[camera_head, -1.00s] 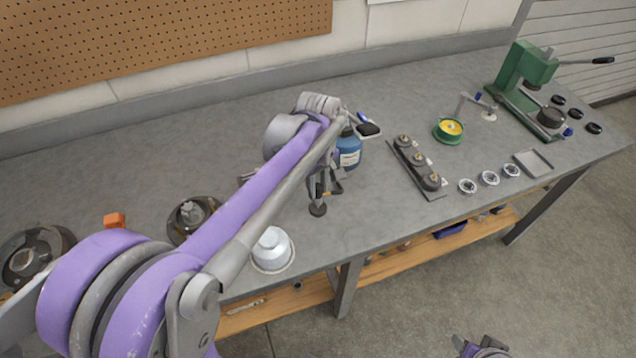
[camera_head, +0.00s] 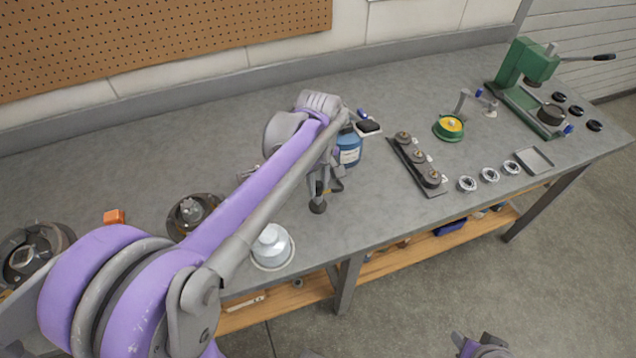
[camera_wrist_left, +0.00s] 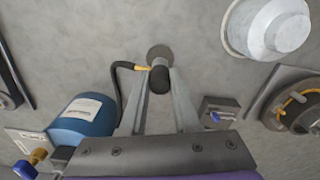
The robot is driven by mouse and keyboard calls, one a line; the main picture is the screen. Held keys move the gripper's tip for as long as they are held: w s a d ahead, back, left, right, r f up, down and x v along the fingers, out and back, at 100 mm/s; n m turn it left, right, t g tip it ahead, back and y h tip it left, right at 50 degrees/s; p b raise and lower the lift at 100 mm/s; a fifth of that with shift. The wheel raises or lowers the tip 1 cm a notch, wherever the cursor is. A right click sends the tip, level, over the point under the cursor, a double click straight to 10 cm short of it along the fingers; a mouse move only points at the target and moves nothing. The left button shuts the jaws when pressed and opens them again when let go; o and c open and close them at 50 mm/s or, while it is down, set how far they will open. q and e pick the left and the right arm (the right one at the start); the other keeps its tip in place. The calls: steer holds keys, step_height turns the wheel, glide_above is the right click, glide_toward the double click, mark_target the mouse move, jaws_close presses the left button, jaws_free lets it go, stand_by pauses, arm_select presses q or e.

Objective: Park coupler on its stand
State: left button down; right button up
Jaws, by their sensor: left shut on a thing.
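My left gripper (camera_head: 318,200) is low over the middle of the bench, near its front edge. In the left wrist view its two fingers (camera_wrist_left: 158,85) are shut on a black, rounded coupler (camera_wrist_left: 159,77), with a black hose (camera_wrist_left: 118,90) and a yellow end beside it. A dark grey round disc (camera_wrist_left: 159,53) shows just beyond the coupler. The disc also shows under the gripper in the head view (camera_head: 317,208). I cannot tell whether the coupler touches it or whether it is the stand. Part of my right arm (camera_head: 482,346) shows at the bottom edge; its fingers are not clear.
A blue labelled container (camera_head: 349,150) stands close behind the gripper. A white, silver-topped pot (camera_head: 272,248) is to its front left. A dark rack (camera_head: 418,166) with several round parts lies to the right. A green press (camera_head: 525,85) stands far right. Bare bench lies between gripper and rack.

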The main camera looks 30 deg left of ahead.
arm_select(q)
steer(key=shift+f+b, duration=0.5)
steer(key=shift+f, duration=0.45)
arm_select(e)
steer(key=shift+s+f, duration=0.1)
steer(key=shift+f, duration=0.4)
stand_by(1.2)
arm_select(q)
steer(key=shift+c, duration=0.8)
jaws_free()
steer(key=shift+r, duration=0.1)
steer(key=shift+r+p, duration=2.2)
steer(key=shift+r, duration=1.25)
arm_select(e)
steer(key=r, duration=0.1)
steer(key=w+r, duration=0.1)
steer(key=r, duration=0.3)
steer(key=shift+w+r, duration=0.2)
steer(key=shift+w, duration=0.1)
